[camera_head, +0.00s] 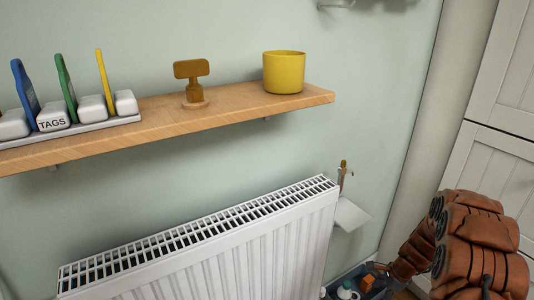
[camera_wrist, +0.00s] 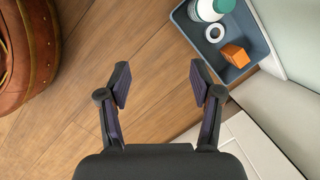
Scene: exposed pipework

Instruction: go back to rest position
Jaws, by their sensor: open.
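My gripper (camera_wrist: 160,85) is open and empty in the wrist view, its two fingers apart over the wooden floor. Nothing is between the fingers.
A white radiator (camera_head: 210,240) stands below. A grey-blue bin (camera_wrist: 255,45) with an orange block (camera_wrist: 235,55) sits on the floor.

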